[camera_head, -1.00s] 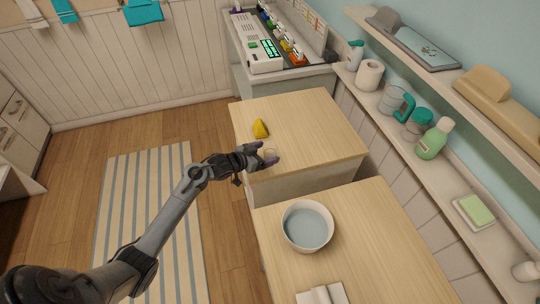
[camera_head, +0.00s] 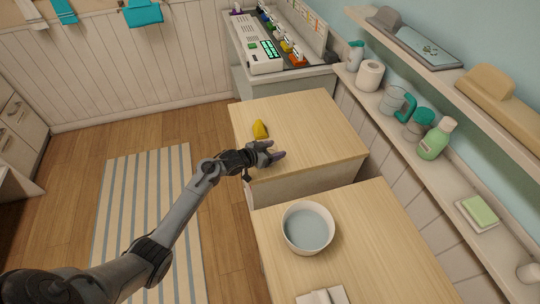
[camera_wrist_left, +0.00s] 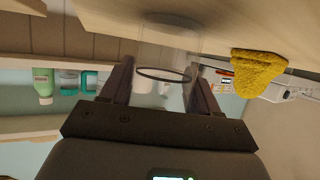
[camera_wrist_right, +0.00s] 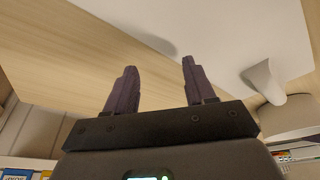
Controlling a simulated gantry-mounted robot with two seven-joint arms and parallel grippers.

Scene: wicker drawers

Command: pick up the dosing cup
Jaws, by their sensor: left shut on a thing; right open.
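The dosing cup (camera_wrist_left: 168,48) is a small clear cup with a dark rim line, between the fingers of my left gripper (camera_wrist_left: 162,76) in the left wrist view. My left gripper, also in the head view (camera_head: 273,156), is shut on it at the near edge of the far wooden-topped cabinet (camera_head: 310,125). In the head view the cup is hardly visible behind the fingers. I cannot tell whether it still touches the top. My right gripper (camera_wrist_right: 160,66) is open and empty in the right wrist view; it is out of the head view.
A yellow cloth (camera_head: 260,129) lies just beyond my left gripper. A white bowl of water (camera_head: 307,228) stands on the nearer cabinet (camera_head: 385,235). A wall shelf with bottles, including a green one (camera_head: 436,139), runs along the right. The far cabinet's right half is clear.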

